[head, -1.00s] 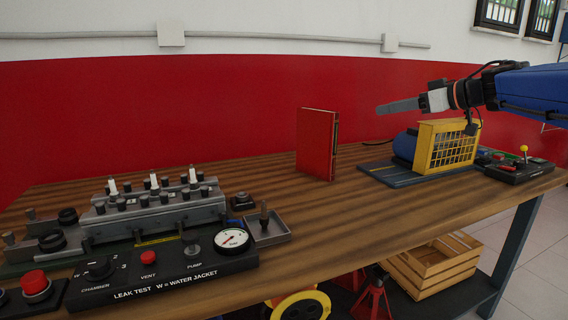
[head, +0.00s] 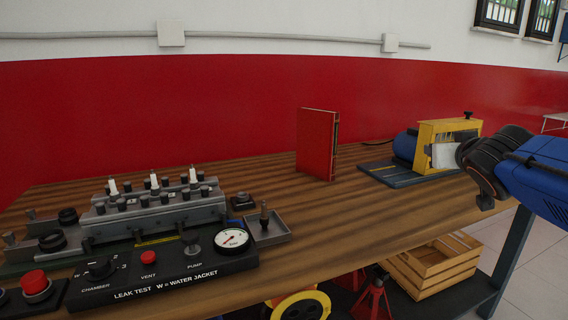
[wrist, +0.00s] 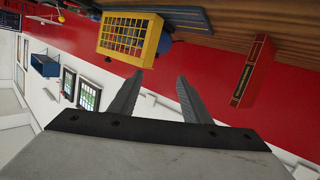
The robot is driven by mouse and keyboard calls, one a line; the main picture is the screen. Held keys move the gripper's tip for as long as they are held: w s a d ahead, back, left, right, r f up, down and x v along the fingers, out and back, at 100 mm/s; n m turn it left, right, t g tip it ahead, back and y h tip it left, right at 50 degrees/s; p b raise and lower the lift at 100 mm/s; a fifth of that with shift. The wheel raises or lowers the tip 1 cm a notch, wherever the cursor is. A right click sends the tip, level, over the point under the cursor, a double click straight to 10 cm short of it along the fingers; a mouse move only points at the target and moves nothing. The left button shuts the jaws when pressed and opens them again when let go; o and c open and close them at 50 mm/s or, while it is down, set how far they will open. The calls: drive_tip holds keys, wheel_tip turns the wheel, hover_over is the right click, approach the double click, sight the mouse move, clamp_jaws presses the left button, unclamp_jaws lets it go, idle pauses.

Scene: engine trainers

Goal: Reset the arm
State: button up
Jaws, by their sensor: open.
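My arm comes in from the right edge of the head view, with blue and black links. My gripper shows in the wrist view (wrist: 155,95); its two grey fingers stand apart with nothing between them. In the head view the fingers cannot be made out; a pale part of my wrist overlaps the yellow caged machine (head: 431,131) at the bench's right end. In the wrist view, which is turned over, the yellow cage (wrist: 128,38) lies beyond the left finger, apart from it.
A red book (head: 316,145) stands upright mid-bench (head: 350,215). The leak test panel (head: 165,268), with its gauge (head: 232,239), and a grey engine head (head: 150,212) fill the left. A wooden crate (head: 432,265) sits below. The bench between panel and machine is mostly clear.

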drive_tip(key=s+a+f+g+y, duration=0.2)
drive_tip(key=s+a+f+g, duration=0.2)
drive_tip(key=s+f, duration=0.8)
drive_tip(key=s+a+f+n+g+y, duration=0.1)
drive_tip(key=s+a+f+g, duration=0.4)
drive_tip(key=s+f, duration=0.8)
wheel_tip(320, 180, down, 3)
drive_tip(key=shift+s+a+r+g+y, duration=0.1)
drive_tip(key=shift+s+a+g+y, duration=0.1)
drive_tip(key=shift+g+y, duration=0.3)
